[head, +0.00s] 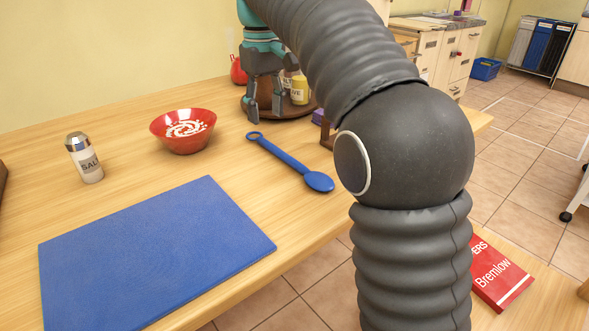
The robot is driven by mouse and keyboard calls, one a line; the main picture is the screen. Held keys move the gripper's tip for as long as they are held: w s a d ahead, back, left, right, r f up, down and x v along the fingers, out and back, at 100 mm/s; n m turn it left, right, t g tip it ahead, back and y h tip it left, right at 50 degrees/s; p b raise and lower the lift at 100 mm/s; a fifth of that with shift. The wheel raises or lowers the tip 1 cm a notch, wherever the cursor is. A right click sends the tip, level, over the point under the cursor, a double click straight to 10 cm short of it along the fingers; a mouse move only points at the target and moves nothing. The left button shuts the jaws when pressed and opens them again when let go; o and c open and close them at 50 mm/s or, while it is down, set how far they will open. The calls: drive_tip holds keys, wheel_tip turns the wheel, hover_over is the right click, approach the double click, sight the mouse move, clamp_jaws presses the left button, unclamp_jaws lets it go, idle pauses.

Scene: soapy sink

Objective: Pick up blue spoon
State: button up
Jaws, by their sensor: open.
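The blue spoon (287,158) lies flat on the wooden table. Its ring-shaped handle end points to the back left and its bowl to the front right, near the table's right edge. My gripper (265,112) is open and empty, fingers pointing down. It appears above or behind the handle end of the spoon, in front of a round brown tray; its exact height over the table is hard to tell. The whole spoon shows, with nothing over it.
A red patterned bowl (183,130) and a salt shaker (84,158) stand left of the spoon. A blue board (155,255) lies in front. The round tray (310,108) holds jars (299,91). A red object (238,70) stands at the back. Bare table surrounds the spoon.

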sight(268, 143)
drive_tip(key=shift+w+d+f+b, duration=0.1)
drive_tip(key=shift+f+b, duration=0.8)
drive_tip(key=shift+f, duration=2.65)
clamp_jaws()
